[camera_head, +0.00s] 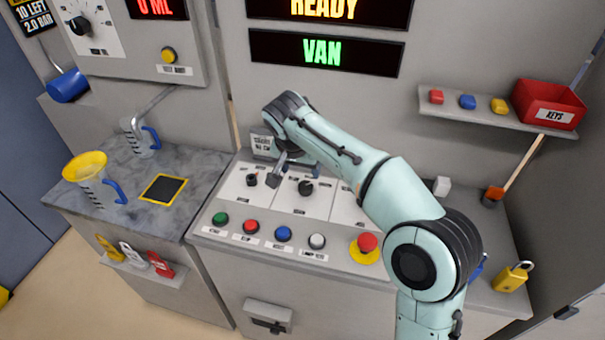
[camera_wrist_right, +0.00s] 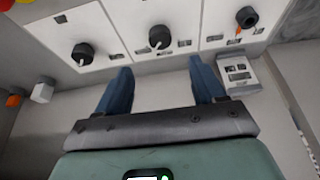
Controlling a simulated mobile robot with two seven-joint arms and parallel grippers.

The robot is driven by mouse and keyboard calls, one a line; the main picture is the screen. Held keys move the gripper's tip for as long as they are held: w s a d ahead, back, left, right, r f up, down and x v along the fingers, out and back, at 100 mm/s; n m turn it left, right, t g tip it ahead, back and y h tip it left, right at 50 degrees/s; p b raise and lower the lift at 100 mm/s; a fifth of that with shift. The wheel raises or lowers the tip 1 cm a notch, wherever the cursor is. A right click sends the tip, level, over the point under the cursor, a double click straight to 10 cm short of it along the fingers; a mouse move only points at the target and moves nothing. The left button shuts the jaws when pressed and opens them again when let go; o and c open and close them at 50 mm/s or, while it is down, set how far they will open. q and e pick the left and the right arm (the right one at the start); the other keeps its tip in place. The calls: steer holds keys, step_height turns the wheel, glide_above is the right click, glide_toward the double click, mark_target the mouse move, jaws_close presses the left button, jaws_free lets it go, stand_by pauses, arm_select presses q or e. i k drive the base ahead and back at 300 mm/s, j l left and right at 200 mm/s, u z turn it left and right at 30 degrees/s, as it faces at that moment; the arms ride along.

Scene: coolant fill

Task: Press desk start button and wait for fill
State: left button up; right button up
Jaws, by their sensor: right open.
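The control desk (camera_head: 270,258) has a row of green (camera_head: 220,219), red (camera_head: 250,227), blue (camera_head: 284,234) and white (camera_head: 317,241) push buttons; their labels are too small to read. My right gripper (camera_head: 283,173) is above the back of the desk near the dark knobs, behind the button row and apart from it. In the right wrist view its two blue fingers (camera_wrist_right: 162,85) are spread and empty, with the knob panels (camera_wrist_right: 122,38) beyond them. The upper sign reads READY (camera_head: 325,9) and the lower one VAN (camera_head: 321,51). My left gripper is not in view.
A red emergency-type button (camera_head: 367,243) on a yellow base and a yellow padlock (camera_head: 511,277) are on the right of the desk. A shelf (camera_head: 470,112) holds a red keys box (camera_head: 547,105).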

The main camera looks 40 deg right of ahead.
mark_target(221, 217)
steer(key=k, duration=1)
